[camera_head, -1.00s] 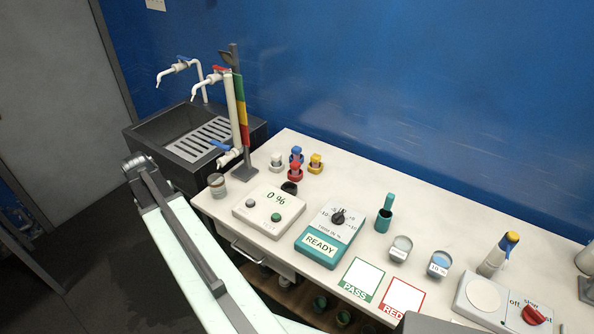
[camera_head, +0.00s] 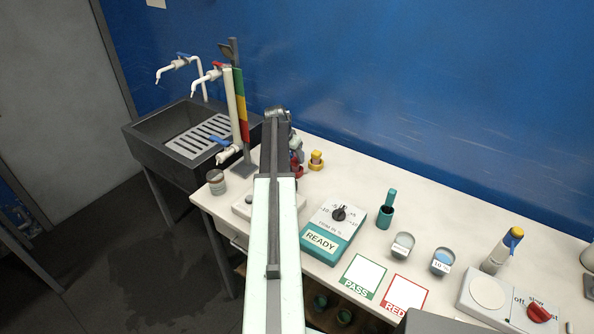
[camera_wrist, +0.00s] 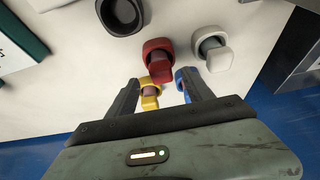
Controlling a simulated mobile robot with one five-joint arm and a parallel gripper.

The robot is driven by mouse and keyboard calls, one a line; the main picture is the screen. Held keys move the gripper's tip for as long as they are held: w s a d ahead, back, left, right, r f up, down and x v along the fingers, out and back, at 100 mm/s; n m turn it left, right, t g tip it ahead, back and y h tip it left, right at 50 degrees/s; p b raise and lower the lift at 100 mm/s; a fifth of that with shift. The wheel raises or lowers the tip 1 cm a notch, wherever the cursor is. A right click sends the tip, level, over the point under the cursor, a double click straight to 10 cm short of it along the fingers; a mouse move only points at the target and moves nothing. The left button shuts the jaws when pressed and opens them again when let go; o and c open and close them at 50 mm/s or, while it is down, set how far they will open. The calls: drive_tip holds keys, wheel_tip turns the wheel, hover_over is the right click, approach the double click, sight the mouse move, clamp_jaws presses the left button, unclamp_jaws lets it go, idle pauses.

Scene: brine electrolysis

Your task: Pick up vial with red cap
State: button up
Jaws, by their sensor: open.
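The vial with the red cap (camera_wrist: 158,58) stands on the bench in the wrist view, just beyond and between my finger ends. In the head view, the red one (camera_head: 296,168) is partly hidden behind my arm. My gripper (camera_wrist: 160,78) is open and empty, its two fingers apart. A yellow-capped vial (camera_wrist: 150,88) and a blue-capped vial (camera_wrist: 181,79) show between the fingers, nearer the palm. A white-capped vial (camera_wrist: 213,50) stands to the right of the red one in the wrist view. The height of my fingers above the caps is hard to tell.
A black cup (camera_wrist: 122,14) lies beyond the red vial in the wrist view. The teal READY device (camera_head: 334,226) stands right of my arm. The sink (camera_head: 160,150) and a post with coloured bands (camera_head: 240,110) stand left. The blue wall (camera_head: 420,100) is behind the bench.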

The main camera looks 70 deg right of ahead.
sight(295, 160)
drive_tip(key=b+x, duration=0.5)
drive_tip(key=shift+f, duration=0.2)
drive_tip(key=shift+r, duration=0.2)
clamp_jaws()
